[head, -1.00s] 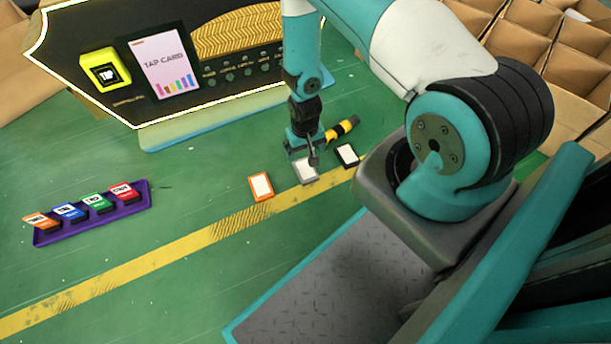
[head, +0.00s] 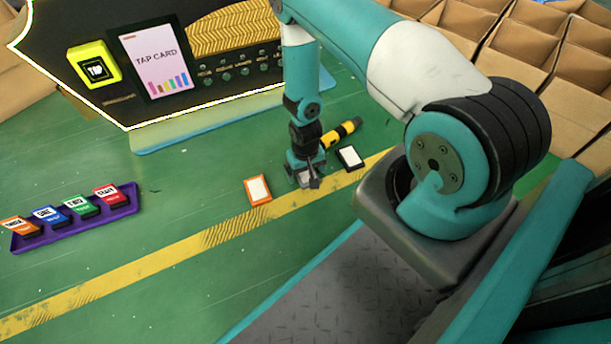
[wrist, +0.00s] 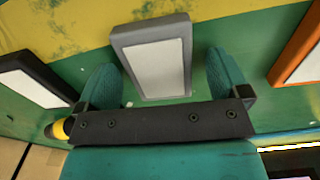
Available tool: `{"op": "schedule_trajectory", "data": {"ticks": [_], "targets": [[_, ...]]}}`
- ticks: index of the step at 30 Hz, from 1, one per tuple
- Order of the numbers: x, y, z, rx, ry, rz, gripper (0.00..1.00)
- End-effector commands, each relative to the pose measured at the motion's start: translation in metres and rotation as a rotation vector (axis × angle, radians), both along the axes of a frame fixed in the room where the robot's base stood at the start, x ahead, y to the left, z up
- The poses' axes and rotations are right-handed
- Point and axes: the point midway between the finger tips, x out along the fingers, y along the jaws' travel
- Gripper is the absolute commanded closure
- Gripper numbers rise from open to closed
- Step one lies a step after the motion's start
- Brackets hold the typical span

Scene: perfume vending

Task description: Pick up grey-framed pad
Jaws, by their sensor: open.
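The grey-framed pad (wrist: 155,62) has a white face and lies on the green floor. In the wrist view it sits between and just beyond the fingertips of my open gripper (wrist: 168,75). In the head view my gripper (head: 308,182) is down over the pad and hides most of it. The orange-framed pad (head: 258,190) lies to its left, and the black-framed pad (head: 350,158) lies to its right. In the wrist view the black-framed pad (wrist: 35,80) is at the left and the orange-framed pad (wrist: 300,60) is at the right.
A yellow-and-black cylinder (head: 341,134) lies behind the pads. A purple tray (head: 75,228) with several coloured blocks is at the left. The vending panel (head: 155,60) stands at the back left. Cardboard boxes (head: 520,50) fill the back right.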

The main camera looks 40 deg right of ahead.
Motion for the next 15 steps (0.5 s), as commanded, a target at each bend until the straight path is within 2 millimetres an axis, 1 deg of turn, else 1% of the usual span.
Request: {"op": "schedule_trajectory", "data": {"ticks": [1,2,3,5,6,8,9,15], "targets": [[0.0002,-0.0001,0.0009,0.0,0.0,0.0,0.06],[0.0002,-0.0001,0.001,0.0,0.0,0.0,0.09],[0.0002,-0.0001,0.001,0.0,0.0,0.0,0.18],[0.0002,-0.0001,0.0011,0.0,0.0,0.0,0.32],[0.0002,-0.0002,0.0011,0.0,0.0,0.0,0.41],[0.0002,-0.0001,0.0011,0.0,0.0,0.0,0.55],[0.0002,-0.0001,0.0011,0.0,0.0,0.0,0.6],[0.0003,-0.0001,0.0011,0.0,0.0,0.0,0.6]]}}
